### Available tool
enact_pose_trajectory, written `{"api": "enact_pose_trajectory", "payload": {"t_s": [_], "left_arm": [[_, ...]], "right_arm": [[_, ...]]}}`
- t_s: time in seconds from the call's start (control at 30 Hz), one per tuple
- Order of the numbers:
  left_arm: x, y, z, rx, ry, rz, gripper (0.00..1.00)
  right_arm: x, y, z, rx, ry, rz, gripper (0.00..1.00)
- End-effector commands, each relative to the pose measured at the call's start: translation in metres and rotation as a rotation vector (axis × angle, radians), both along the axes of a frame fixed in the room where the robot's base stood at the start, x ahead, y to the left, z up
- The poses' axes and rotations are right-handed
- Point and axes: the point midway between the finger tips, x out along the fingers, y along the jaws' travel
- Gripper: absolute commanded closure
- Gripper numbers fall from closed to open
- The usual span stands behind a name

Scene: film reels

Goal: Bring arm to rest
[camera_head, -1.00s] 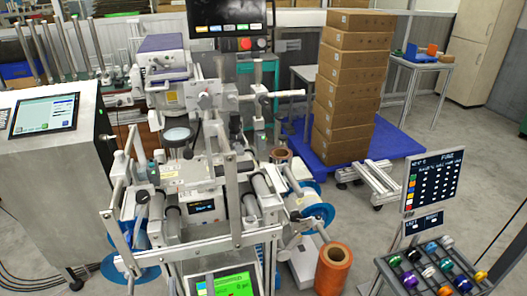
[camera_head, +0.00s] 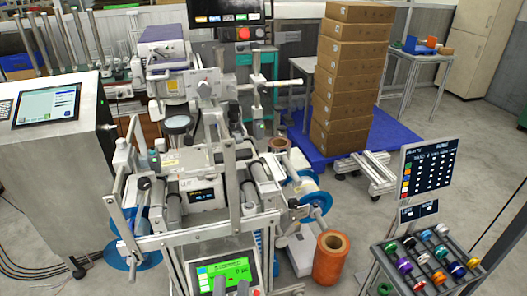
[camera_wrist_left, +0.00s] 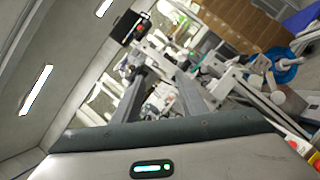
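My left gripper (camera_wrist_left: 160,73) shows in the left wrist view. Its two dark grey fingers reach upward from the wrist edge and stand apart, with no object seen held between them. Behind the fingers lie parts of the reel machine, so the gripper points toward the machine area; whether it touches anything cannot be told. In the head view I cannot clearly pick out the left gripper among the grey bars of the reel machine (camera_head: 200,192). My right gripper does not show in either view.
A cabinet with a screen (camera_head: 45,107) stands at left. An orange reel (camera_head: 330,262) stands at front right, beside a rack of coloured spools (camera_head: 437,258). Stacked cartons (camera_head: 345,90) sit on a blue pallet (camera_head: 397,138) behind. Open floor (camera_head: 440,120) lies at the right.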

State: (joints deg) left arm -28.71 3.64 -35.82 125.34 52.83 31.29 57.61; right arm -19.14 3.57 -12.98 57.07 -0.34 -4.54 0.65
Motion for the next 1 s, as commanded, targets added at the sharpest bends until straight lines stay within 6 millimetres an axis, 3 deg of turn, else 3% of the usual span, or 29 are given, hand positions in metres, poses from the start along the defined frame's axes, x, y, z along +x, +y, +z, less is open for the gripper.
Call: {"api": "enact_pose_trajectory", "payload": {"t_s": [0.17, 0.33, 0.47, 0.6, 0.77, 0.9, 1.0], "left_arm": [[0.015, -0.022, -0.07, 0.335, 0.06, -0.01, 0.61], [0.026, -0.035, -0.174, 0.77, 0.139, -0.049, 0.61], [0.024, -0.031, -0.256, 1.088, 0.198, -0.104, 0.61], [0.012, -0.017, -0.343, 1.402, 0.258, -0.192, 0.61], [-0.015, 0.013, -0.436, 1.729, 0.316, -0.329, 0.61], [-0.05, 0.047, -0.51, 1.986, 0.358, -0.489, 0.61], [-0.078, 0.072, -0.553, 2.138, 0.375, -0.613, 0.61]], "right_arm": [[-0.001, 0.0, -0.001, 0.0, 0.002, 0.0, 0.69], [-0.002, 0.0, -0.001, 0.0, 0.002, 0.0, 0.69], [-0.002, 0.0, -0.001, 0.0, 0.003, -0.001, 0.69], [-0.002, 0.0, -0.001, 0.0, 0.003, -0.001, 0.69], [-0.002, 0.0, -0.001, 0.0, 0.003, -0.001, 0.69], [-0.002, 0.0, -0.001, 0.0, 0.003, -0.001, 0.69], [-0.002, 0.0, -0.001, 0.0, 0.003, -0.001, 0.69]]}}
